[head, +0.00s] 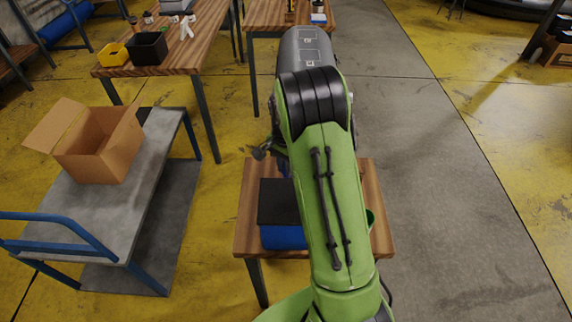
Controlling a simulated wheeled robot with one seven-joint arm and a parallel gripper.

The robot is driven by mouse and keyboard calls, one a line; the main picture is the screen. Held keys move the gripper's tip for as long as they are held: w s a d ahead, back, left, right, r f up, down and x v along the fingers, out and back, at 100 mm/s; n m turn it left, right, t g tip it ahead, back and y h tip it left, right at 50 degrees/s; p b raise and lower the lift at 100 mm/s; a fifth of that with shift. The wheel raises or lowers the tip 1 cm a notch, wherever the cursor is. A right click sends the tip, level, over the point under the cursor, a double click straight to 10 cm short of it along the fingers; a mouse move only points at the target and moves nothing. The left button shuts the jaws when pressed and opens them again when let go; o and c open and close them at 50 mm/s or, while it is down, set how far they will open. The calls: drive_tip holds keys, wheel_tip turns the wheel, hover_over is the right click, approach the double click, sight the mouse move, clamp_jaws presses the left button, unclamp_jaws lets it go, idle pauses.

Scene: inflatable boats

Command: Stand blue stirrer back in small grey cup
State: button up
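I cannot make out the blue stirrer or the small grey cup. My green arm covers the middle and right of the small wooden table (248,228) where they could be hidden. A small dark part (262,152) shows left of my arm above the table's far edge; it may belong to my gripper, but its fingers cannot be made out. A bit of blue shows just beside it, too small to identify.
On the small table are a blue box with a black top (278,212) and a green item (370,217) partly behind my arm. A grey cart (90,215) with an open cardboard box (98,145) stands left. Workbenches (180,62) stand behind. The grey floor strip at right is clear.

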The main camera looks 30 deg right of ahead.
drive_tip(key=o, duration=0.5)
wheel_tip(320, 180, up, 16)
drive_tip(key=p, duration=0.3)
drive_tip(key=s+a+r+n+t, duration=0.1)
drive_tip(key=s+a+r+n, duration=0.25)
drive_tip(key=s+r, duration=0.2)
drive_tip(key=s+a+n+t, duration=0.1)
drive_tip(key=s+a+n, duration=0.1)
drive_tip(key=s, duration=0.4)
drive_tip(key=s+a+n+t, duration=0.2)
drive_tip(key=s+a+n, duration=0.1)
drive_tip(key=s, duration=0.4)
drive_tip(key=s+a+r+n+t, duration=0.1)
drive_tip(key=s+a+n, duration=0.1)
drive_tip(key=s+n, duration=0.2)
drive_tip(key=shift+s+a+n+t, duration=0.15)
drive_tip(key=shift+s+a, duration=0.05)
drive_tip(key=shift+s, duration=0.45)
drive_tip(key=shift+s+a+n+t, duration=0.1)
drive_tip(key=shift+s+a+t, duration=0.05)
drive_tip(key=shift+s, duration=0.5)
